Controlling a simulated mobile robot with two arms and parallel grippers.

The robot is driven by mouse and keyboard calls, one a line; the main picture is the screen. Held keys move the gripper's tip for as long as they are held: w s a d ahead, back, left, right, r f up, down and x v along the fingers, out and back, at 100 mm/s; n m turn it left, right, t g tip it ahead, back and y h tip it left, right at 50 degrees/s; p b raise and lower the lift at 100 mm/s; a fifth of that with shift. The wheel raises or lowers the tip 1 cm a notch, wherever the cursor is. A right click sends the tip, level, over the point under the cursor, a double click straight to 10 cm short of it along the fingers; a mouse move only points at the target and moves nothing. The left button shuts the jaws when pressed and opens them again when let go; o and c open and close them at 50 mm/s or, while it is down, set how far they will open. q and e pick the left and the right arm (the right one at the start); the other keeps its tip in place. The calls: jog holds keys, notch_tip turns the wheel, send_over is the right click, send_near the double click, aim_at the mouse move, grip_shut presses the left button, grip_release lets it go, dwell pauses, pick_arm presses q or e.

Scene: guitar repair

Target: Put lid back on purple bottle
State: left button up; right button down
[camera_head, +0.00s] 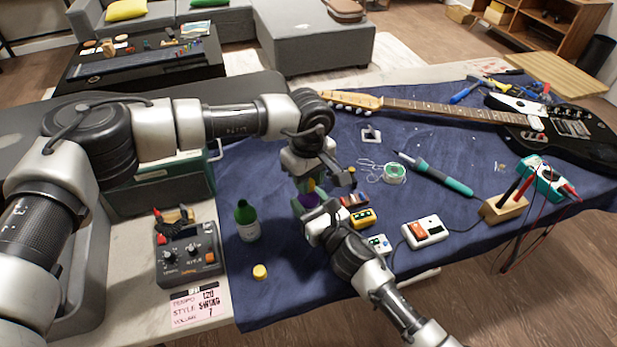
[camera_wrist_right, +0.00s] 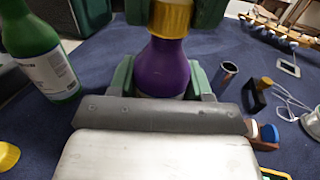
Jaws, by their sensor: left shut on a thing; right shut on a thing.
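The purple bottle (camera_wrist_right: 163,68) stands upright between the green fingers of my right gripper (camera_wrist_right: 160,82), which is shut on it. In the head view the bottle (camera_head: 309,200) is mostly hidden by both grippers. A gold-yellow lid (camera_wrist_right: 171,17) is right at the bottle's top, in line with it; I cannot tell whether it is seated or threaded. My left gripper (camera_head: 311,185) comes from above and is shut on the lid. Its green finger ends show on both sides of the lid in the right wrist view.
A green bottle without a lid (camera_head: 246,220) stands left of the grippers, with a yellow lid (camera_head: 260,271) lying in front. Small pedals, including a yellow one (camera_head: 362,217), lie close on the right. A guitar (camera_head: 556,130), solder spool (camera_head: 394,173) and soldering iron (camera_head: 436,175) lie farther off.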

pick_arm(q)
jog(key=m, duration=0.8)
jog(key=shift+m, duration=0.3)
jog(key=m, duration=0.9)
jog(key=o, duration=0.9)
